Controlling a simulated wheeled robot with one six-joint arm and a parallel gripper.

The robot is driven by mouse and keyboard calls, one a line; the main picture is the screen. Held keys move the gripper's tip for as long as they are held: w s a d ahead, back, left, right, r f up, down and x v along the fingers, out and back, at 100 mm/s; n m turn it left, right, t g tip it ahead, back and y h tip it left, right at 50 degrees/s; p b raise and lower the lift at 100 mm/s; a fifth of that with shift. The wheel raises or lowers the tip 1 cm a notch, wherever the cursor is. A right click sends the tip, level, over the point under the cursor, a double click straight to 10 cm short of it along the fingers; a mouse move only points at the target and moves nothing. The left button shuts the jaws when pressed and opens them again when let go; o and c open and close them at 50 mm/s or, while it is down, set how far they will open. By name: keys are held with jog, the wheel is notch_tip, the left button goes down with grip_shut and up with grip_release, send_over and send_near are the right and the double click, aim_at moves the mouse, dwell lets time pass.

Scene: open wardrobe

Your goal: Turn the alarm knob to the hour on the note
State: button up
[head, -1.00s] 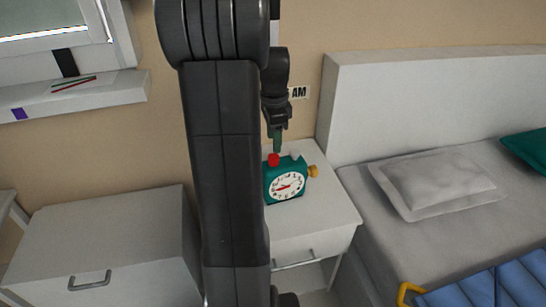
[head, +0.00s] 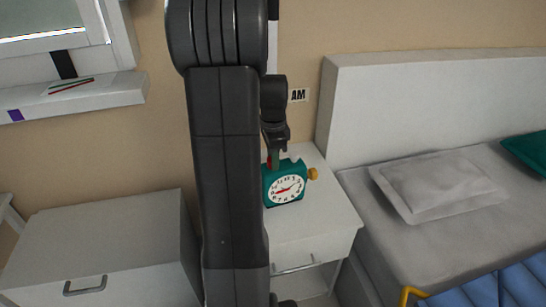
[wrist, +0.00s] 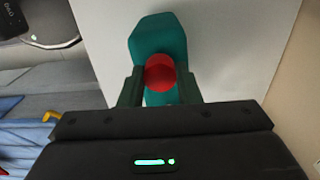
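A teal alarm clock (head: 270,188) with a white dial (head: 286,190) stands on the white nightstand. A red knob sits on its top; in the wrist view the knob (wrist: 160,73) lies between my two dark green fingertips. My gripper (head: 272,158) points down over the clock top. The fingers are close beside the knob; I cannot tell if they press on it.
The white nightstand (head: 325,215) has free top around the clock. A bed with a grey pillow (head: 440,186) is to the right. A white cabinet (head: 100,235) and a window sill (head: 75,95) are to the left.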

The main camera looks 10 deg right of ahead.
jog(key=shift+n, duration=0.3)
jog(key=shift+r+n+p, duration=0.15)
jog(key=shift+n+p, duration=0.65)
jog(key=shift+p, duration=0.1)
jog(key=n+p, duration=0.1)
jog(key=n, duration=0.1)
jog(key=shift+n+p, duration=0.3)
jog(key=shift+n, duration=0.1)
jog(key=n+p, duration=0.2)
jog(key=n, duration=0.4)
jog(key=n+p, duration=0.2)
jog(key=n, duration=0.3)
jog(key=shift+n, duration=0.4)
jog(key=n+p, duration=0.1)
jog(key=n, duration=0.4)
jog(key=shift+n, duration=0.3)
jog(key=o, duration=1)
